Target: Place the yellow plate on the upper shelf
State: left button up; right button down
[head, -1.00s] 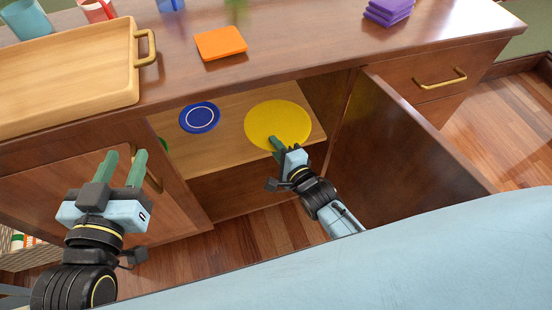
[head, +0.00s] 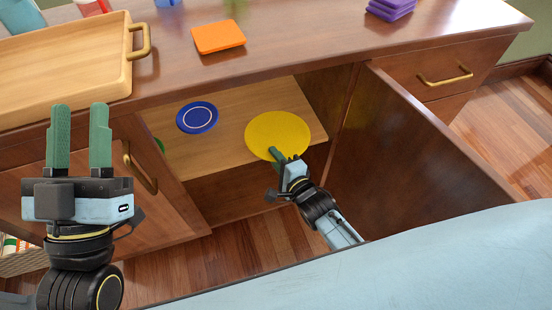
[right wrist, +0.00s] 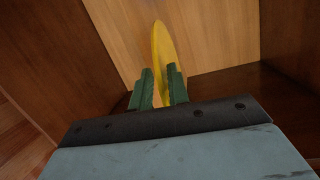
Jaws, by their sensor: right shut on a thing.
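The yellow plate (head: 278,131) is at the open cabinet, over the wooden shelf board (head: 240,155) in the head view. My right gripper (head: 279,155) is shut on the plate's near rim. In the right wrist view the plate (right wrist: 161,55) shows edge-on between the two green fingers (right wrist: 159,88). I cannot tell whether the plate touches the shelf. My left gripper (head: 80,136) is open and empty, in front of the closed left cabinet door.
A blue plate (head: 197,117) lies on the shelf left of the yellow plate. The open cabinet door (head: 415,150) stands to the right of my right arm. On the countertop are a wooden tray (head: 60,70), an orange item (head: 218,37) and a purple stack (head: 391,9).

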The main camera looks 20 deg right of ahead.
jog(key=c, duration=1.3)
grip_release()
jog(key=shift+c, duration=0.2)
jog(key=shift+s, duration=0.15)
